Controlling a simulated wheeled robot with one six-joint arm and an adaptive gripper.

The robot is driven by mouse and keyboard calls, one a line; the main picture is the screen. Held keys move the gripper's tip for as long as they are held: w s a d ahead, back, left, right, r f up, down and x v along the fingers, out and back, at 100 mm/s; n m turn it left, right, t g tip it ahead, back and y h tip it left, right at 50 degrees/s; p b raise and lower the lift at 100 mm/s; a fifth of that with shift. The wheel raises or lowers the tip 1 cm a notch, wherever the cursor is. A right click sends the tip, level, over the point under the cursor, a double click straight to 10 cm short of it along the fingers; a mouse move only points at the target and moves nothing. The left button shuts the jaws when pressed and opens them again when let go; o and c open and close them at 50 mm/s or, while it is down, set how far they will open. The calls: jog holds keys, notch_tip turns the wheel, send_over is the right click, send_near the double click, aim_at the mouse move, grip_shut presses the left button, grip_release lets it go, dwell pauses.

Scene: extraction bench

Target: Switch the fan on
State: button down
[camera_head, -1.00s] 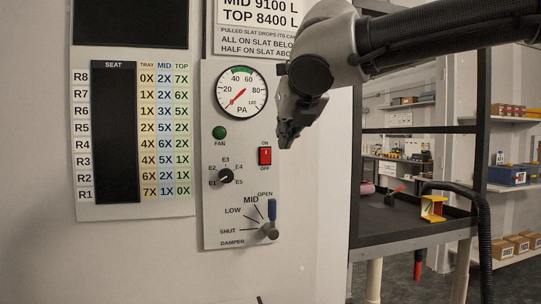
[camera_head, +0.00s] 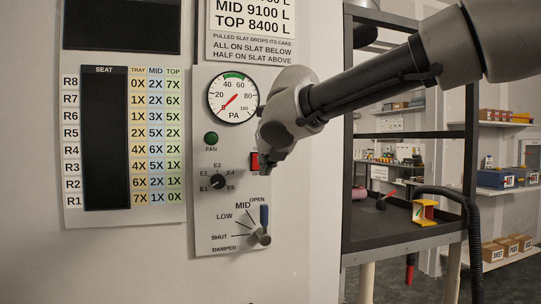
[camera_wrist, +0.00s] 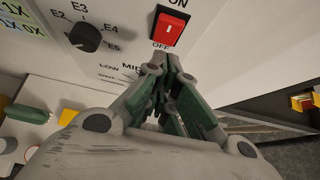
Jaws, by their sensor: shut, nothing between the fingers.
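The red fan switch (camera_head: 254,161) is on the control panel, mostly covered by my gripper in the head view. In the wrist view the red rocker (camera_wrist: 169,29) shows whole in its black frame, ON above and OFF below; I cannot tell which end is pressed. My gripper (camera_wrist: 172,62) is shut and empty, its fingertips just below the switch by the OFF label. In the head view my gripper (camera_head: 265,168) is in front of the switch; contact cannot be told. The green fan lamp (camera_head: 211,138) looks dark. The gauge (camera_head: 234,98) has its red needle toward the lower left.
A seat chart (camera_head: 158,217) is at the left. A dark bench (camera_head: 390,231) with a yellow piece (camera_head: 424,212) stands at the right.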

aim_at(258, 166)
jog(key=shift+w+a+r, duration=0.15)
jog(key=shift+w+a, duration=0.05)
jog(key=shift+w, duration=0.45)
jog(key=shift+w+a+r, duration=0.1)
jog(key=shift+w+a, duration=0.1)
jog(key=shift+w, duration=0.45)
jog(key=shift+w+a+r, duration=0.1)
jog(key=shift+w+r, duration=0.15)
jog(key=shift+w, duration=0.1)
jog(key=shift+r, duration=0.1)
jog(key=shift+r, duration=0.75)
